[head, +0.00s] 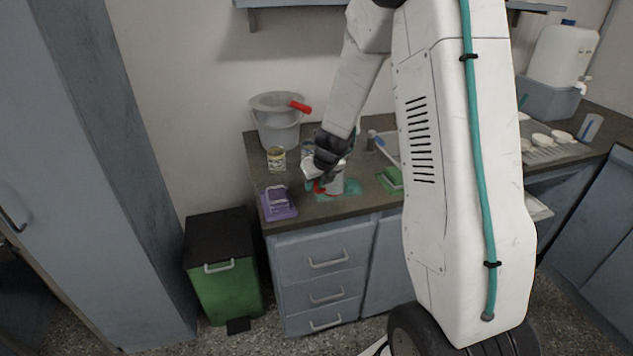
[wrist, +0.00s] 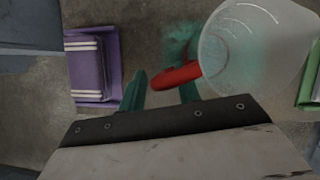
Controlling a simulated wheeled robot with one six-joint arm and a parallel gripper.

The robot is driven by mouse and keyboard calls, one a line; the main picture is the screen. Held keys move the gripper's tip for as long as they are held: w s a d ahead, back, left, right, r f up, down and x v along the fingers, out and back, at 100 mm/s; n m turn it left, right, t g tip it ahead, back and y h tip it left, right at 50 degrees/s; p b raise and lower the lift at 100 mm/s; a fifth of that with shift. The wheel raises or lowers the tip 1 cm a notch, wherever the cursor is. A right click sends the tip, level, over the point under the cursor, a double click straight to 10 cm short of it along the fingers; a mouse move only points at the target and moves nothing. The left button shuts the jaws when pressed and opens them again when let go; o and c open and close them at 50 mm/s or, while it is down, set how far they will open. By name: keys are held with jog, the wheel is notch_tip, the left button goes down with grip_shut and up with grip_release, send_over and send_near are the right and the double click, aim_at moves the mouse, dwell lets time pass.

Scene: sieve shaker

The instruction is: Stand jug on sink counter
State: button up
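The jug is translucent white with a red handle and faint teal residue inside. It appears upright at the sink counter (head: 305,212); in the head view the jug (head: 337,183) is partly hidden by my gripper (head: 323,178). In the wrist view the jug (wrist: 258,50) is at upper right, seen from above, its red handle (wrist: 174,75) pointing left. My gripper (wrist: 162,92) has its two teal fingers apart, with the handle at their tips, overlapping the right finger. I cannot tell whether the fingers touch the handle, or the jug's base meets the counter.
A grey bucket (head: 277,122) and a small tin (head: 276,159) stand behind. Teal stains (head: 351,187) mark the counter. A green bin (head: 225,288) stands on the floor at left.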

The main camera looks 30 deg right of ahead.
jog(key=s+a+r+n, duration=0.4)
jog(key=s+r+n, duration=0.15)
jog(key=r, duration=0.25)
jog(key=s+a+r+n, duration=0.35)
jog(key=s+r, duration=0.25)
jog(key=r, duration=0.3)
jog(key=s+a+r+n+g, duration=0.1)
jog(key=s+a+r+n, duration=0.1)
jog(key=s+n, duration=0.6)
jog(key=s+a+r+n+g, duration=0.1)
jog(key=s+a+r+n, duration=0.1)
jog(key=s+n, duration=0.6)
jog(key=s+a+r+n+g, duration=0.1)
jog(key=s+a+n, duration=0.2)
jog(key=s+n, duration=0.4)
jog(key=n, duration=0.4)
jog(key=shift+s+a+r+n+g, duration=0.25)
jog(key=shift+s+r+n+g, duration=0.15)
